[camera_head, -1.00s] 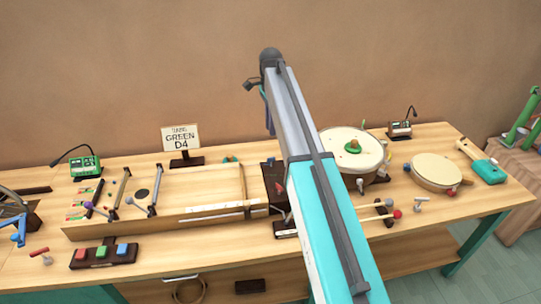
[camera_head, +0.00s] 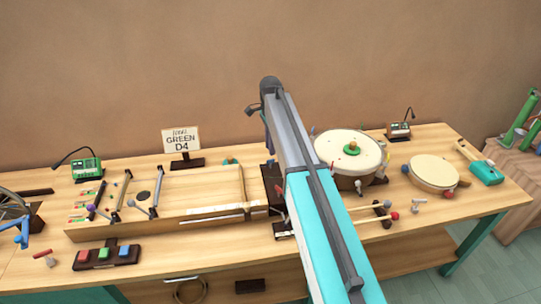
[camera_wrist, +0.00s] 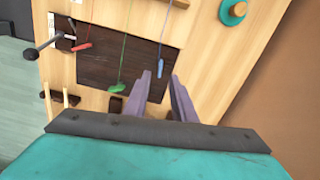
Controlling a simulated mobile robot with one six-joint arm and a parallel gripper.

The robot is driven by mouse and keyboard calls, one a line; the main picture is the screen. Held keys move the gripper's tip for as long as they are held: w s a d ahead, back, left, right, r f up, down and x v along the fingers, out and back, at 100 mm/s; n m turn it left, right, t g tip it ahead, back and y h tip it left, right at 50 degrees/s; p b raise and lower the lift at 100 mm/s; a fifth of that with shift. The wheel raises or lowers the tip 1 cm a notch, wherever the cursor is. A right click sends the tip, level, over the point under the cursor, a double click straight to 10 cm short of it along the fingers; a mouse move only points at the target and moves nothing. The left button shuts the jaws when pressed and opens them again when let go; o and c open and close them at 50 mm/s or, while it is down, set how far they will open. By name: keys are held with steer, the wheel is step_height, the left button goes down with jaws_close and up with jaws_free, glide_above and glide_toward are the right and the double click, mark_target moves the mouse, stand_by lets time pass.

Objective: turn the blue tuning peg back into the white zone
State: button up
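In the wrist view a dark headstock panel (camera_wrist: 100,60) carries red (camera_wrist: 82,46), green (camera_wrist: 117,87) and blue (camera_wrist: 160,62) tuning pegs with thin coloured strings. The blue peg is nearest my gripper (camera_wrist: 160,78). My two purple fingers are open, with a gap between them. The blue peg's end shows just beyond that gap, in line with it; contact cannot be told. I cannot make out the white zone.
The long wooden instrument body (camera_head: 200,190) lies left of my arm. A sign (camera_head: 181,141) reading "GREEN D4" stands behind it. Drums (camera_head: 349,152) stand right of my arm, with mallets (camera_head: 378,218) in front. A block with coloured buttons (camera_head: 103,254) is at front left.

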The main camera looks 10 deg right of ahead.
mark_target(271, 162)
steer(key=shift+f+p, duration=0.65)
steer(key=shift+f, duration=2.2)
jaws_close()
